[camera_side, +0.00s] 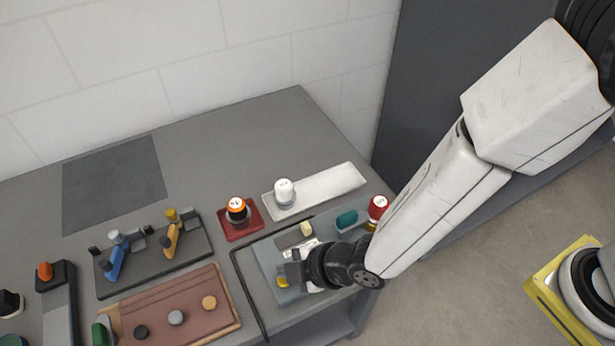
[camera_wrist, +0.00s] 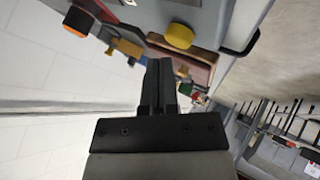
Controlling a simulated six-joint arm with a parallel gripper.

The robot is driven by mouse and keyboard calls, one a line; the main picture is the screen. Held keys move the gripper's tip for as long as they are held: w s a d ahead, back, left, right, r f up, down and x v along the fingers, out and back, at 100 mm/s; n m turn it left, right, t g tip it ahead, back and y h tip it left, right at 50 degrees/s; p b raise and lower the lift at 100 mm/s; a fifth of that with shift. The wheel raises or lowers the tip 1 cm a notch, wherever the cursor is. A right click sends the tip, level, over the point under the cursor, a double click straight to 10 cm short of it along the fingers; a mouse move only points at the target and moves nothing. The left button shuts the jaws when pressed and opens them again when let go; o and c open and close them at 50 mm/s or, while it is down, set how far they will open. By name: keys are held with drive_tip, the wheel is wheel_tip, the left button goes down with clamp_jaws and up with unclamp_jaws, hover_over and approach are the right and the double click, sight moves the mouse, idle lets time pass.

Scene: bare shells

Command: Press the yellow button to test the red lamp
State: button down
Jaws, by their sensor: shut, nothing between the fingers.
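The yellow button (camera_side: 283,282) sits on a blue-grey panel (camera_side: 266,262) near the table's front, partly hidden by my gripper. In the wrist view, the yellow button (camera_wrist: 179,36) is round and lies just beyond and to the right of my fingertips. My gripper (camera_side: 290,270) is low over the panel beside the button, its fingers together and empty. The shut fingers also show in the wrist view (camera_wrist: 160,64). Contact with the button cannot be told. A red round piece with a pale top (camera_side: 378,203), possibly the red lamp, stands at the panel's right end, beside my arm.
A teal knob (camera_side: 346,219) and a cream switch (camera_side: 306,229) are on the panel. A dark lever block (camera_side: 190,252) and a brown board (camera_side: 170,303) are left.

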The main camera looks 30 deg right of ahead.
drive_tip(key=shift+f, duration=0.85)
idle(1.1)
drive_tip(key=shift+r, duration=0.85)
drive_tip(key=shift+r, duration=0.1)
drive_tip(key=shift+r, duration=2.45)
drive_tip(key=w+d+r+m+g+h, duration=0.15)
drive_tip(key=d+m, duration=0.45)
drive_tip(key=d, duration=0.8)
drive_tip(key=w+d+r+m+g+h, duration=0.1)
drive_tip(key=w+d+r+m+h, duration=0.15)
drive_tip(key=d+m, duration=0.7)
drive_tip(key=s+d+r+m+g+h, duration=0.1)
drive_tip(key=s+d, duration=0.4)
drive_tip(key=d, duration=0.8)
drive_tip(key=shift+s+m+g+h, duration=0.2)
drive_tip(key=shift+m+g+h, duration=0.2)
drive_tip(key=shift+h, duration=0.2)
